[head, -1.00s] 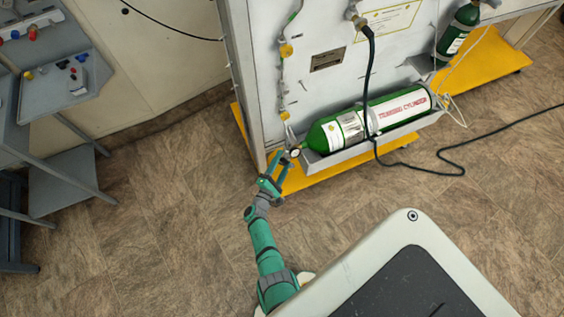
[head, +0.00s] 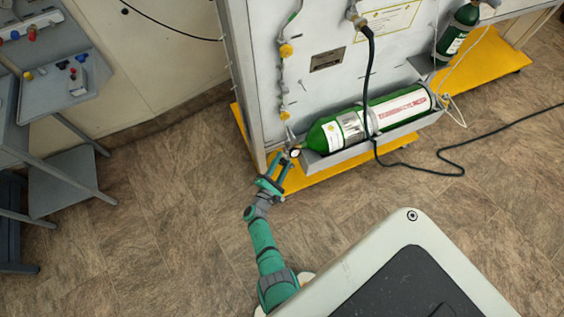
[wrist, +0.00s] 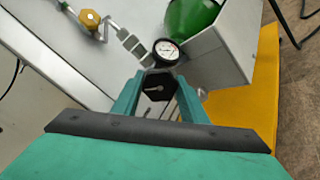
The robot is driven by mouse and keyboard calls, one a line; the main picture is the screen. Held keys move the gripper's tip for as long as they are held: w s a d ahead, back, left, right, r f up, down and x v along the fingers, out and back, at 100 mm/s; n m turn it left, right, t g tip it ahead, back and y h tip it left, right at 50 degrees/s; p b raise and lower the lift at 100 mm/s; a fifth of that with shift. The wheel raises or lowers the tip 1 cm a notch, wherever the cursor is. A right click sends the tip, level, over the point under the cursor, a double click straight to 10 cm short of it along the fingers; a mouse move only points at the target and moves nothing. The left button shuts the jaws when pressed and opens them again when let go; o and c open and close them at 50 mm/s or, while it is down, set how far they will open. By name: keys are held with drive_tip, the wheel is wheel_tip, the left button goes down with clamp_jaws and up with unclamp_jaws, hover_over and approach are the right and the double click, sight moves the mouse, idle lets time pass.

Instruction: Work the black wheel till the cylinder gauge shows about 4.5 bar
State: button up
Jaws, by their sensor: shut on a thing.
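The green cylinder (head: 352,124) lies in a grey cradle at the foot of the trainer panel, its label facing up. Its round white-faced gauge (head: 295,153) is at the left end; it also shows in the wrist view (wrist: 167,50), with a dark needle, but the reading is too small to tell. The black wheel (wrist: 158,86) sits just below the gauge in the wrist view, between the fingers. My gripper (head: 281,161) is at the cylinder's left end, shut on the black wheel. In the wrist view the fingers (wrist: 160,97) flank the wheel.
A yellow base plate (head: 345,171) runs under the panel, close to my gripper. A black hose (head: 432,171) crosses the floor to the right. Yellow-fitted piping (head: 285,82) rises above the gauge. A grey bench (head: 60,95) stands at the left; the floor between is clear.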

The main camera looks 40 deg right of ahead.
drive_tip(key=o, duration=1)
drive_tip(key=shift+o, duration=0.2)
drive_tip(key=v, duration=1.1)
drive_tip(key=shift+f, duration=0.1)
